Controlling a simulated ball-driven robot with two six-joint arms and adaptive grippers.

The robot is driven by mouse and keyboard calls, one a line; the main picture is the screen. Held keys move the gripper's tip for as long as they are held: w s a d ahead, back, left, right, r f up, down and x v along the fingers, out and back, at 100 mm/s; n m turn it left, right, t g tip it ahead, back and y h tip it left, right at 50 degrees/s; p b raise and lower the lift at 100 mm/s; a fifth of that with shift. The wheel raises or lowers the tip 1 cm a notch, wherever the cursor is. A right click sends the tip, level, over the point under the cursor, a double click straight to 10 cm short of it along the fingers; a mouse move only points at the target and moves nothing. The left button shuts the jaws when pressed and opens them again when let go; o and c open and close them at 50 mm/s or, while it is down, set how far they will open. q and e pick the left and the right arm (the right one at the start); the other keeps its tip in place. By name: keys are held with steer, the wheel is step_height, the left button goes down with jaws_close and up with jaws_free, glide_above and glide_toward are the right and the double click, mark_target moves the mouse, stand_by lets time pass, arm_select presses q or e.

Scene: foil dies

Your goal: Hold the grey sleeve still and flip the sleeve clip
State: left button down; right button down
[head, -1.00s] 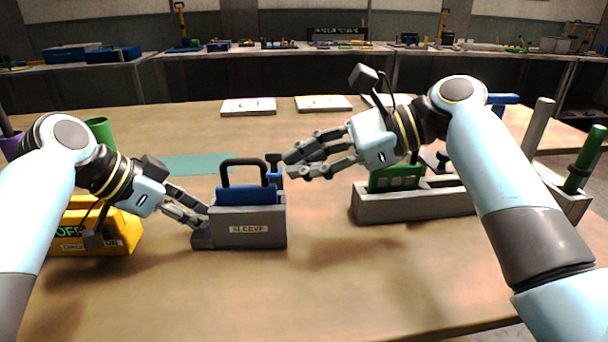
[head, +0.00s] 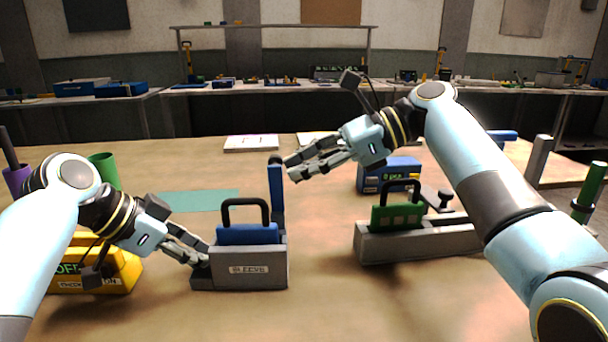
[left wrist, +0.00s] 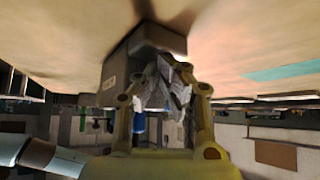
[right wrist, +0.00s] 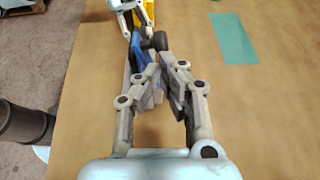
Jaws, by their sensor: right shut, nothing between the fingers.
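The grey sleeve (head: 250,275) stands on the table and holds a blue block (head: 247,234) with a black loop handle. My left gripper (head: 203,260) is at the low grey tab on the sleeve's left end and appears closed on it. The left wrist view shows the sleeve (left wrist: 117,70) beside the fingers. The blue sleeve clip (head: 277,192) stands upright at the sleeve's right end, with a dark knob on top. My right gripper (head: 288,168) is shut and empty, its fingertips beside the clip's top; whether they touch is unclear.
A yellow box (head: 100,270) sits behind my left arm. A grey holder (head: 385,246) with a green handled block stands to the right, with a blue box (head: 375,176) behind it. A teal mat (head: 195,200) lies behind the sleeve. The front table is clear.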

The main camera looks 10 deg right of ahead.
steer(key=shift+w+m+g, duration=0.6)
steer(key=shift+w, duration=0.05)
arm_select(q)
steer(key=shift+f, duration=0.1)
stand_by(1.0)
arm_select(e)
steer(key=d+r, duration=0.2)
steer(key=d, duration=0.9)
steer(key=shift+w+d, duration=0.2)
steer(key=shift+d, duration=0.15)
stand_by(1.7)
